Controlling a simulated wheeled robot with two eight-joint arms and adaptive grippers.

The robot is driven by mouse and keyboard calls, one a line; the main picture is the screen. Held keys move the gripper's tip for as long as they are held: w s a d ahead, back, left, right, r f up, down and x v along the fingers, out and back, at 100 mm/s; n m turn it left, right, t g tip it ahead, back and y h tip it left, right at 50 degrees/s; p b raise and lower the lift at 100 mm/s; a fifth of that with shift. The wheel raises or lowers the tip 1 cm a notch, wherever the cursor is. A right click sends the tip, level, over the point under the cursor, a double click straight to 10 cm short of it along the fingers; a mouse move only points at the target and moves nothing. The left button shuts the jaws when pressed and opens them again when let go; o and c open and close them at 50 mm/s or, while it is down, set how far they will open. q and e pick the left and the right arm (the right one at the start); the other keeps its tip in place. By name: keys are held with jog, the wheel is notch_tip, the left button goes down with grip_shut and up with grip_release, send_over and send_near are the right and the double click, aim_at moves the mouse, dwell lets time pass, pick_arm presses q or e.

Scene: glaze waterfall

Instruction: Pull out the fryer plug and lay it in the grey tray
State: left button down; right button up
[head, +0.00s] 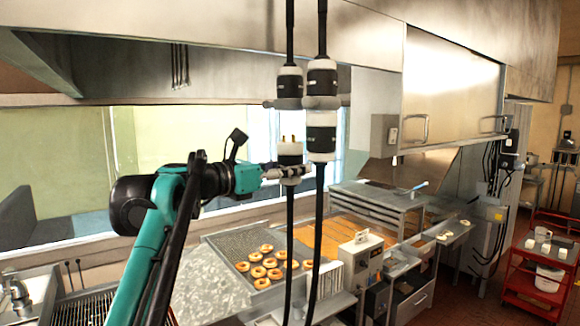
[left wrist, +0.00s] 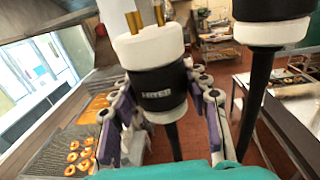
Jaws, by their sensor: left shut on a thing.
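A black and white plug (head: 290,152) with a cable running down from it stands upright in my left gripper (head: 295,171). Its gold pins point up, bare, with a gap below the hanging socket (head: 290,86). In the left wrist view my left gripper (left wrist: 165,110) is shut around the body of the plug (left wrist: 155,75), whose lettering is hard to read. A second plug (head: 321,138) just to the right is joined to its socket (head: 322,80); its lower part (left wrist: 265,8) shows in the wrist view. I cannot pick out the grey tray for certain. My right gripper is not in view.
Several doughnuts (head: 258,271) lie on a grey mesh surface behind the cables. A control box (head: 361,262) stands on the counter to their right. A steel hood (head: 450,90) hangs above. A red cart (head: 540,265) stands at far right.

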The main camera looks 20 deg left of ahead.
pick_arm(q)
jog(key=shift+f, duration=0.3)
notch_tip(320, 180, down, 5)
jog(key=b, duration=0.3)
dwell(0.6)
dwell(1.5)
jog(key=w+f+n+t+y+b, duration=0.1)
jog(key=w+f+b, duration=0.35)
jog(key=f, duration=0.85)
jog(key=w+f+n+y+b, duration=0.1)
jog(key=w+f+y+b, duration=0.15)
jog(key=f+b, duration=0.75)
jog(key=w+f+n+t+y+b, duration=0.1)
jog(key=w+f, duration=0.4)
jog(key=f, duration=1.2)
jog(key=s+f+n+y+b, duration=0.1)
jog(key=s+f+b, duration=0.3)
jog(key=f, duration=0.8)
jog(key=s+d+f+n+y+b, duration=0.1)
jog(key=s+f+b, duration=0.3)
jog(key=f, duration=0.9)
jog(key=s+d+f+n+t+y+b, duration=0.1)
jog(key=s+f+y+b, duration=0.2)
jog(key=f+b, duration=0.4)
notch_tip(320, 180, down, 6)
jog(key=shift+s+f+n, duration=0.1)
jog(key=shift+s+n, duration=0.3)
